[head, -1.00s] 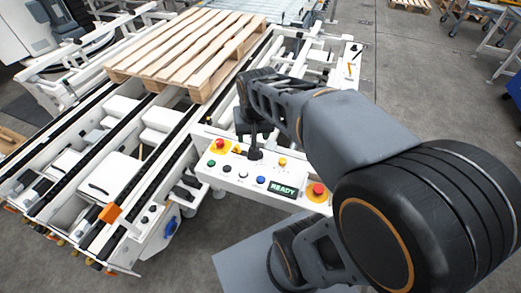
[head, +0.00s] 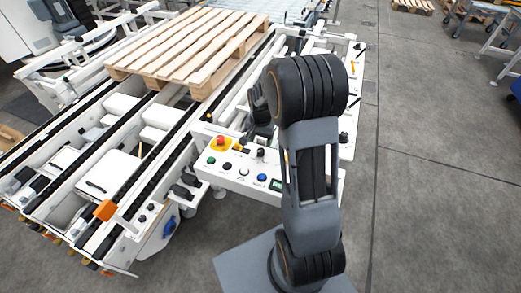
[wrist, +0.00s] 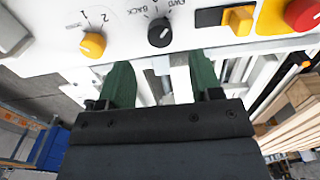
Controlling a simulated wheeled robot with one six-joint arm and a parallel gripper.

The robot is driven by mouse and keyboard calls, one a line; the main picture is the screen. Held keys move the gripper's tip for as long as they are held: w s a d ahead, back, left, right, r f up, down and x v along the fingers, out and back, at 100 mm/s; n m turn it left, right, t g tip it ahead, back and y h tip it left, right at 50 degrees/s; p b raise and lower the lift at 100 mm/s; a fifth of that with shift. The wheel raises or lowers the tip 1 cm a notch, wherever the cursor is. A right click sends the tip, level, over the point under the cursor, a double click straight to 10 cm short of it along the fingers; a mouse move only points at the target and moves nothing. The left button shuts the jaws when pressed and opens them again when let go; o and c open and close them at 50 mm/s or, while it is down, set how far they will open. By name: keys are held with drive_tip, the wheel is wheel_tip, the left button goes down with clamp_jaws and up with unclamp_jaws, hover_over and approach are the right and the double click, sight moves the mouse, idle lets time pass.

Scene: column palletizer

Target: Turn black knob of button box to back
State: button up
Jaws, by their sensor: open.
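The button box (head: 216,178) is white and stands beside the conveyor in the head view. Its black knob (head: 261,153) is near the box's rear edge. In the wrist view the black knob (wrist: 160,33) is at top centre, between the labels BACK and FWD; its exact setting is hard to read. My gripper (wrist: 160,80) has two green fingers spread apart with nothing between them. They show just below the knob in the picture and do not touch it. In the head view my gripper (head: 258,122) is dark, behind the knob and partly hidden by my arm.
A yellow knob (wrist: 92,44), a yellow switch (wrist: 238,20) and a red button (wrist: 303,14) flank the black knob. Green (head: 211,160), white (head: 244,171) and blue (head: 262,177) buttons line the box front. A wooden pallet (head: 185,45) lies on the conveyor behind.

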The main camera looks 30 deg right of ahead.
sight(261, 150)
drive_tip(key=shift+f, duration=3.1)
drive_tip(key=c, duration=0.9)
drive_tip(key=shift+c, duration=0.2)
